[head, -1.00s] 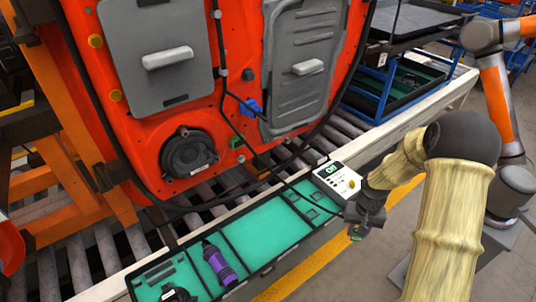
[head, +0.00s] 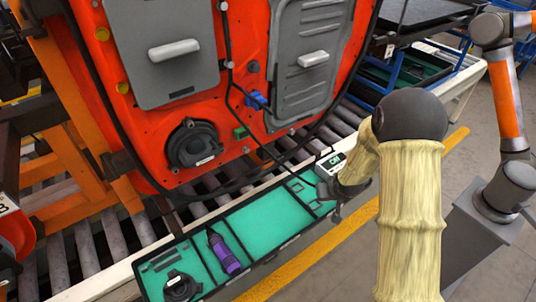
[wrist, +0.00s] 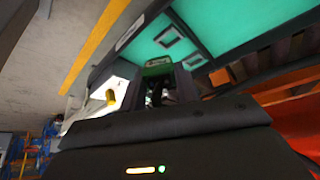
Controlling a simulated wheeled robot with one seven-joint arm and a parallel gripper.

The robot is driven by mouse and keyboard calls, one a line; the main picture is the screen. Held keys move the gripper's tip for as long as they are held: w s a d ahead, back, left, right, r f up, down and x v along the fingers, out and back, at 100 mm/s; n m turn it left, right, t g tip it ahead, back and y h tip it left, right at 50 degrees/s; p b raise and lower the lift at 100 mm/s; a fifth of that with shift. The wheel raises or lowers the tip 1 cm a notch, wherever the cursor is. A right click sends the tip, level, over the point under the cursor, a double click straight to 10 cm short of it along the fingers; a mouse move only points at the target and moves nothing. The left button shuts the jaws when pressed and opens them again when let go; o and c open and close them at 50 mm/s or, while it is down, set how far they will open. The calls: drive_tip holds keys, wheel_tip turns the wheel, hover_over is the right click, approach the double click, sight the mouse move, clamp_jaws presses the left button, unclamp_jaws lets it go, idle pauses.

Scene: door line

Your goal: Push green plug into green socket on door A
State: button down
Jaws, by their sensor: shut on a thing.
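The red-orange door (head: 222,75) hangs above the roller conveyor. On its lower part is a small green socket (head: 240,133), to the right of a round black speaker. My gripper (head: 331,196) is low over the right end of the tray, right of and below the socket and apart from it. In the wrist view my gripper (wrist: 158,92) is shut on the green plug (wrist: 158,68), which shows at the fingertips. In the head view my wrist and the dark jaws hide the plug. No lettering on the door can be made out.
A black-edged tray with green lining (head: 265,226) lies along the conveyor edge. It holds a purple-and-black cylinder (head: 224,253) and a round black part (head: 181,286). A blue connector (head: 258,100) and black cables hang on the door. A small display (head: 331,163) stands by the tray's end.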

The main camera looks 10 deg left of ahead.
drive_tip(key=a+r+n+t+y+p, duration=0.25)
drive_tip(key=a+r+t+y, duration=0.35)
drive_tip(key=a, duration=0.4)
drive_tip(key=n+y, duration=0.4)
drive_tip(key=y, duration=0.2)
approach(244, 134)
drive_tip(key=shift+p+v, duration=0.4)
drive_tip(key=shift+v, duration=0.75)
drive_tip(key=shift+a+f, duration=0.15)
drive_tip(key=shift+a, duration=0.05)
drive_tip(key=shift+p+x, duration=0.95)
drive_tip(key=shift+x, duration=1.8)
drive_tip(key=shift+b+x, duration=0.4)
drive_tip(key=shift+x, duration=0.85)
drive_tip(key=c, duration=0.9)
unclamp_jaws()
drive_tip(key=shift+c, duration=0.2)
drive_tip(key=shift+d, duration=0.1)
